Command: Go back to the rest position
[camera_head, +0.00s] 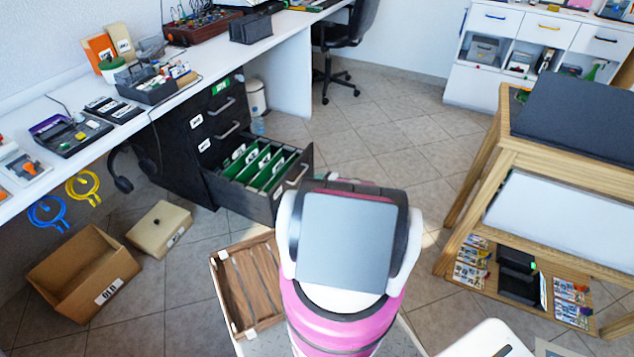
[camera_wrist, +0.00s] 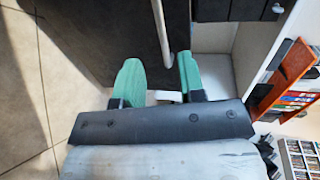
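My gripper (camera_wrist: 160,68) shows in the wrist view with two green fingertips spread apart. Nothing is clearly held between them. A pale bar (camera_wrist: 161,28), which looks like a handle, runs along a dark panel (camera_wrist: 110,25) beyond the fingers. Its lower end lies in line with the gap between the fingertips; I cannot tell whether they touch it. In the head view my pink and white arm fills the lower middle and hides my gripper.
A black drawer cabinet (camera_head: 190,128) stands under the white desk (camera_head: 285,22), its bottom drawer (camera_head: 262,203) open with green files. A wooden crate (camera_head: 218,275), cardboard box (camera_head: 65,300) and beige box (camera_head: 158,228) lie on the floor. A wooden rack (camera_head: 510,150) stands right. Tiles beyond are clear.

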